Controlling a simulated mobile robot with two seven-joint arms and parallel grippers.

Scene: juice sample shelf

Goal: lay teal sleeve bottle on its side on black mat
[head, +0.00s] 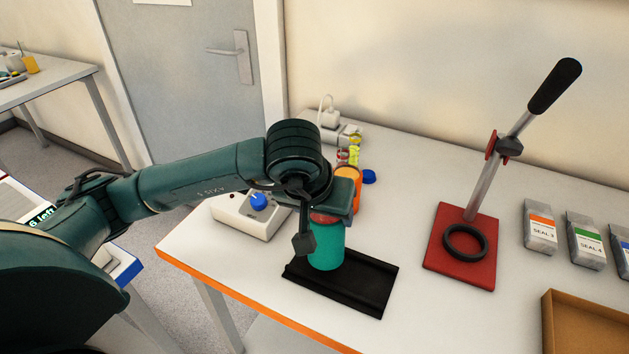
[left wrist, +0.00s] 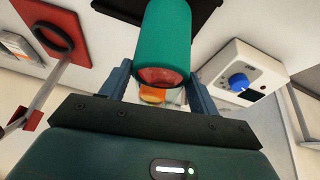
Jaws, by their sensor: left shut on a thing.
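The teal sleeve bottle (head: 327,249) is upright at the black mat (head: 372,287), with a reddish top showing under my gripper. My left gripper (head: 328,212) is shut on its upper part from above. In the left wrist view the bottle (left wrist: 165,38) sits between the two fingers of the left gripper (left wrist: 160,90), with its reddish end toward the camera. The black mat (left wrist: 208,14) shows behind it. Whether the bottle's base touches the mat cannot be told. My right gripper is not in view.
A white box with a blue knob (head: 250,212) stands left of the bottle. An orange container (head: 347,176) and small items stand behind. A red-based lever press (head: 463,247) is to the right, with several labelled pouches (head: 541,228) and a cardboard tray (head: 580,330) beyond.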

